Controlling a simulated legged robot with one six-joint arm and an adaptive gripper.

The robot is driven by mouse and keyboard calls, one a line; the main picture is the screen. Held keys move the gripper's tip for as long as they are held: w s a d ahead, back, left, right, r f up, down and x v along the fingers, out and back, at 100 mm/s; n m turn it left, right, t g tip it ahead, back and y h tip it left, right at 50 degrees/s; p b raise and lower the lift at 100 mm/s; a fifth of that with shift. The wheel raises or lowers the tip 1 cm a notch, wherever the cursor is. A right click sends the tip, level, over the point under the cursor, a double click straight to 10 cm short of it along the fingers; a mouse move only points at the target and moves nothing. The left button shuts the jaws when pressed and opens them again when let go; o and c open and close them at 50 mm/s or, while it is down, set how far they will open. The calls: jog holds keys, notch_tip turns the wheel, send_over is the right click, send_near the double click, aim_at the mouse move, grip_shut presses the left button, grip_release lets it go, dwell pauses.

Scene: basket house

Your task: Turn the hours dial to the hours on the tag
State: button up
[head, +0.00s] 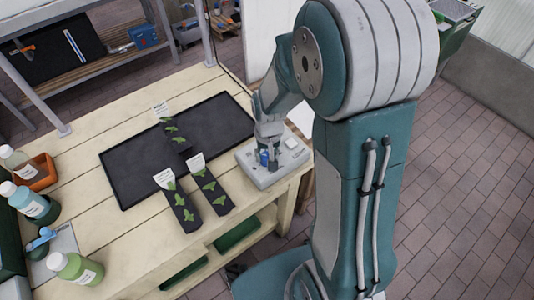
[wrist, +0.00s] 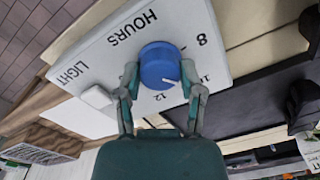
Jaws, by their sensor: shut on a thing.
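The blue hours dial (wrist: 160,60) sits on a light grey control box (wrist: 105,50) with the words HOURS and LIGHT. My gripper (wrist: 159,72) is shut on the dial, one finger on each side. The dial's white pointer line lies on its lower right edge, roughly between the 12 and the partly hidden number to its right; the 8 is farther round. In the head view the box (head: 255,174) is at the table's right end, with my gripper (head: 267,146) above the dial. White tags (head: 196,162) stand on the plant strips; their writing is too small to read.
A black tray (head: 125,170) and dark plant strips (head: 213,192) lie left of the box on the wooden table (head: 110,240). Bottles (head: 75,268) and an orange bin (head: 42,172) stand at the far left. A white button (wrist: 97,97) is beside the dial.

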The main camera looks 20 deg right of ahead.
aim_at(268, 156)
jog(key=shift+s+f+m, duration=0.1)
jog(key=shift+s+m, duration=0.1)
jog(key=shift+m, duration=0.4)
jog(key=o, duration=1.2)
jog(key=shift+c, duration=0.2)
jog(key=shift+w, duration=0.15)
jog(key=shift+r, duration=0.35)
notch_tip(268, 156, up, 11)
jog(key=shift+r, duration=0.15)
